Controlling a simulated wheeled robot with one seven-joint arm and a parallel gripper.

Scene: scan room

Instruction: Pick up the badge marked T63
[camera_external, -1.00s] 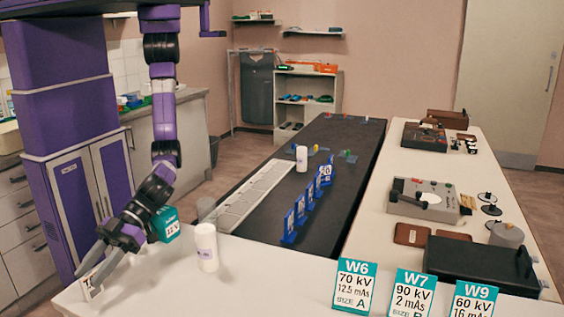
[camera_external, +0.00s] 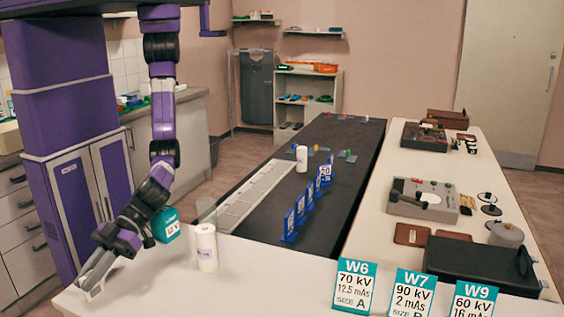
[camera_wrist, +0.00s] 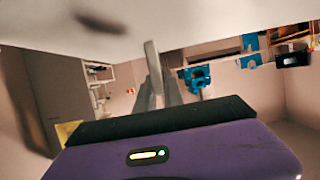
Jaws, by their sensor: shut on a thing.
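A small pale badge (camera_external: 95,292) is at the near left end of the white counter, between the fingertips of my gripper (camera_external: 89,282). My gripper reaches down to the left and is shut on the badge. Its marking is hidden in the external view now. In the wrist view the fingers (camera_wrist: 158,88) close on a thin pale upright piece (camera_wrist: 151,56), seen edge-on. No marking can be read there. I cannot tell whether the badge still touches the counter.
A white cylinder (camera_external: 206,247) and a teal 12 V card (camera_external: 166,226) stand right of my gripper. Teal cards W6 (camera_external: 355,286), W7 (camera_external: 411,293) and W9 (camera_external: 472,301) line the front. Blue stands (camera_external: 289,227) stand on the dark table. The counter between the cylinder and W6 is clear.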

